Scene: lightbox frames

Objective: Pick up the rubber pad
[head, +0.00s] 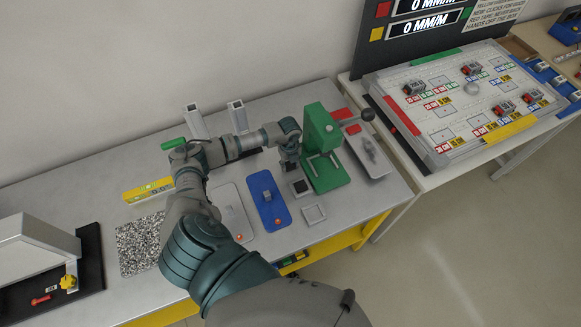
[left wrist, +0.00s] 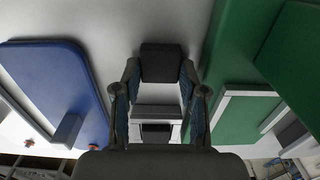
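The rubber pad appears to be the small dark square (head: 300,187) lying on the grey table between the blue plate and the green press. In the left wrist view a black square pad (left wrist: 161,62) shows between my fingertips. My left gripper (head: 290,165) points down just behind and above the pad in the head view. Its fingers (left wrist: 158,78) are apart, one on each side of the pad, with no grip visible. Whether they touch it I cannot tell. My right gripper is not in view.
The green press (head: 321,145) stands close right of the gripper. A blue plate (head: 267,198) with an orange knob lies left. A pale square frame (head: 314,214) lies in front. A grey plate (head: 368,152) lies right of the press. A yellow level (head: 148,190) lies further left.

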